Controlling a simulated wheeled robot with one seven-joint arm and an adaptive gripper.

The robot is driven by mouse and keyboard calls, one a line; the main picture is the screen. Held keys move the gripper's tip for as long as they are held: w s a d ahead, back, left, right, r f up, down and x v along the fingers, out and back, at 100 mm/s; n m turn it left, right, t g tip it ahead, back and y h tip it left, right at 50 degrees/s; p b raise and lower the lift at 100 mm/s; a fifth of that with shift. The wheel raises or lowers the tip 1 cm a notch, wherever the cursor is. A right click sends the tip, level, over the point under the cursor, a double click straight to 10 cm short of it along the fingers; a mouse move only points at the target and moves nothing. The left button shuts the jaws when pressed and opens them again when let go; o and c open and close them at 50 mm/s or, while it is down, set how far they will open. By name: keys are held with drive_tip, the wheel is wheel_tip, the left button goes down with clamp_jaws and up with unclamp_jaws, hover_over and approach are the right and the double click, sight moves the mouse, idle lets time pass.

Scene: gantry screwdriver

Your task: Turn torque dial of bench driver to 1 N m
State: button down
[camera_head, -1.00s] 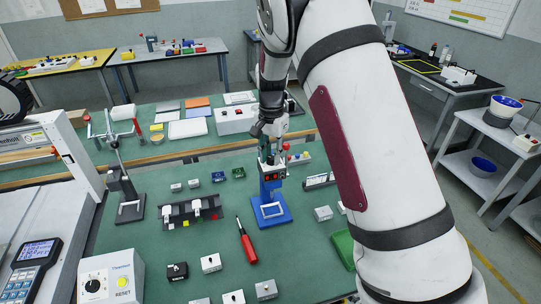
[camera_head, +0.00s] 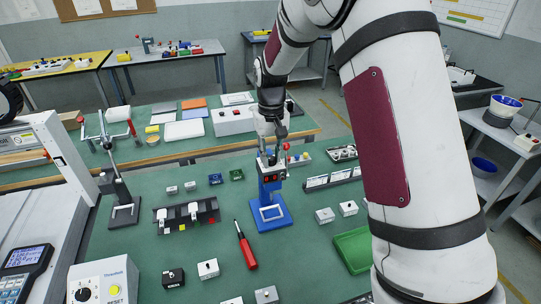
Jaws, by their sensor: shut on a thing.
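The bench driver appears to be the blue upright device (camera_head: 271,213) on a square blue base, standing on the green bench near the middle. Its upper front is dark with small red marks. My gripper (camera_head: 270,158) comes down from above and is shut on the top of this device. The fingers are small and dark here, and they cover the torque dial and its scale, so I cannot read the setting. The device stands upright.
A red screwdriver (camera_head: 245,246) lies in front of the blue device. A black holder (camera_head: 187,214) stands to the left, a green tray (camera_head: 354,250) to the right. Several small white blocks are scattered around. A white control box (camera_head: 104,282) with a black knob is at front left.

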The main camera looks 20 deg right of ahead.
sight(271, 158)
drive_tip(key=shift+n, duration=1.1)
drive_tip(key=c, duration=1.4)
unclamp_jaws()
drive_tip(key=shift+o, duration=0.2)
wheel_tip(271, 158, up, 12)
